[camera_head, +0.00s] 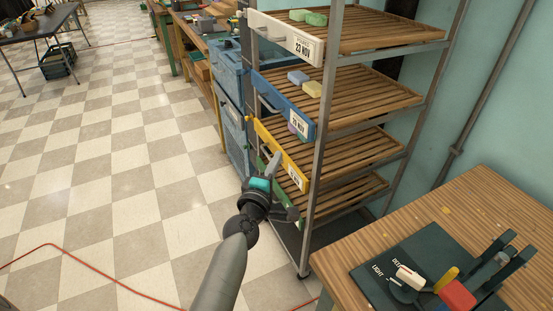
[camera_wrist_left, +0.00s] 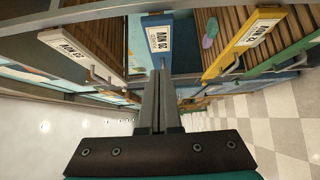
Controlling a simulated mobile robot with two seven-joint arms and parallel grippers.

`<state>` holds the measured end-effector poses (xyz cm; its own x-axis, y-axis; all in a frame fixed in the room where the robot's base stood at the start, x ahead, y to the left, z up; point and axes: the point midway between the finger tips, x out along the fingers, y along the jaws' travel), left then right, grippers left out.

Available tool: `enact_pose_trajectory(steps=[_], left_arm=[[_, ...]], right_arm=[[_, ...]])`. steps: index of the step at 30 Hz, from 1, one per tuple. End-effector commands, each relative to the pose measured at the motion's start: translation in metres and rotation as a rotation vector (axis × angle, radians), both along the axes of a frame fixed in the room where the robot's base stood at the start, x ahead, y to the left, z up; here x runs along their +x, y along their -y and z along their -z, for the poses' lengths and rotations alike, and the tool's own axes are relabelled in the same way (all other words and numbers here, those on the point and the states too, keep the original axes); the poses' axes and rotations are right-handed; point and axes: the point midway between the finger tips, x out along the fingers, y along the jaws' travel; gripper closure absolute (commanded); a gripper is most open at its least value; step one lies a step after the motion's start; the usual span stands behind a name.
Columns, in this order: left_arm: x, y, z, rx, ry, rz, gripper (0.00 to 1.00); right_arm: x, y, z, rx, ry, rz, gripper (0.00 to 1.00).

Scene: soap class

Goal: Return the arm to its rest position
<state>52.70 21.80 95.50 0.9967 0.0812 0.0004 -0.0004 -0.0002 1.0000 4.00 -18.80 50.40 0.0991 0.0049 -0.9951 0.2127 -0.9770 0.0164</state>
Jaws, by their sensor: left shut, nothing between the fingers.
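My left arm (camera_head: 228,270) reaches up from the bottom of the head view. Its gripper (camera_head: 275,160) is in front of the rack's yellow-fronted tray (camera_head: 268,150), near its left side. The fingers also show in the left wrist view (camera_wrist_left: 161,75); they are shut together with nothing between them. In that view they point toward the blue tray front (camera_wrist_left: 158,45). Whether they touch any tray front I cannot tell. My right gripper is in neither view.
A metal rack (camera_head: 322,130) holds slatted trays with white, blue, yellow and green fronts; soap bars (camera_head: 316,18) lie on some. A wooden table (camera_head: 480,200) with a dark board (camera_head: 375,275) stands at right. Checkered floor (camera_head: 120,180) lies open at left, with a red cable (camera_head: 90,262).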

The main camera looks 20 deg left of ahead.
Motion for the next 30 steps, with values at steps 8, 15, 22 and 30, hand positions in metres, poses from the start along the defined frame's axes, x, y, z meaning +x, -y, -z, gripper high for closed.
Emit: enact_pose_trajectory(steps=[8,15,22,30], left_arm=[[-0.006,0.004,0.013,0.025,-0.029,0.010,1.00],[-0.045,0.036,0.139,0.312,-0.318,0.149,1.00],[-0.147,0.062,0.283,0.685,-0.646,0.421,1.00],[-0.316,0.061,0.401,1.077,-0.941,0.850,1.00]], right_arm=[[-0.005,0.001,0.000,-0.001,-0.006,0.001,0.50],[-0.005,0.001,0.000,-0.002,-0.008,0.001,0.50],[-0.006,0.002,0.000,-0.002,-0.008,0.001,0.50],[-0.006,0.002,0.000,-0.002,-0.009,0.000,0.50]])
